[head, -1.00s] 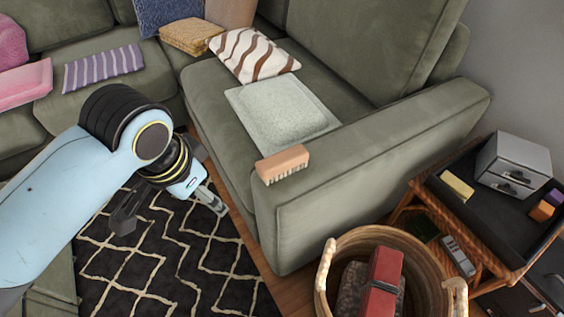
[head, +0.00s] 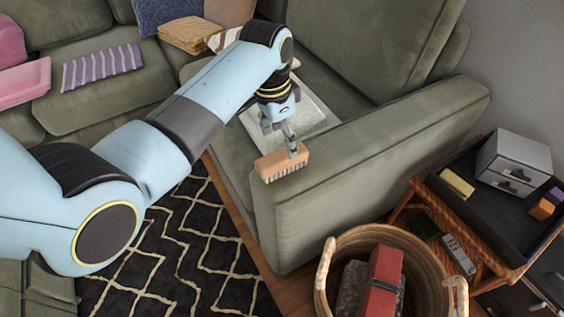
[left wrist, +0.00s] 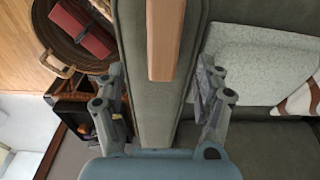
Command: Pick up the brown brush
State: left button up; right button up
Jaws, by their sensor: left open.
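The brown brush (head: 281,163) lies on the front end of the green sofa's armrest (head: 375,165), its pale bristles pointing toward the front. My left gripper (head: 284,140) is above and just behind the brush in the head view, pointing down. In the left wrist view the brush (left wrist: 165,38) shows as a tan bar along the armrest, at the top between the open fingers of my left gripper (left wrist: 163,85). The fingers stand apart on either side of the armrest's width and hold nothing. My right gripper is not in view.
A wicker basket (head: 337,285) with a red box-like item (head: 384,280) stands on the floor below the armrest. A side table (head: 470,210) with a grey drawer box (head: 513,163) is at the right. A pale cushion (head: 312,118) lies on the seat behind the armrest.

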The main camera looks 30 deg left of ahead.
aim_at(281, 156)
pick_arm(q)
jog(key=f, duration=0.3)
jog(key=shift+w+f+b, duration=0.15)
jog(key=shift+w+b, duration=0.05)
jog(key=shift+b, duration=0.15)
notch_tip(281, 156, down, 5)
jog(key=shift+w+f+b, duration=0.1)
jog(key=shift+w+b, duration=0.05)
jog(key=shift+b, duration=0.6)
jog(key=shift+c, duration=0.2)
jog(key=c, duration=1.4)
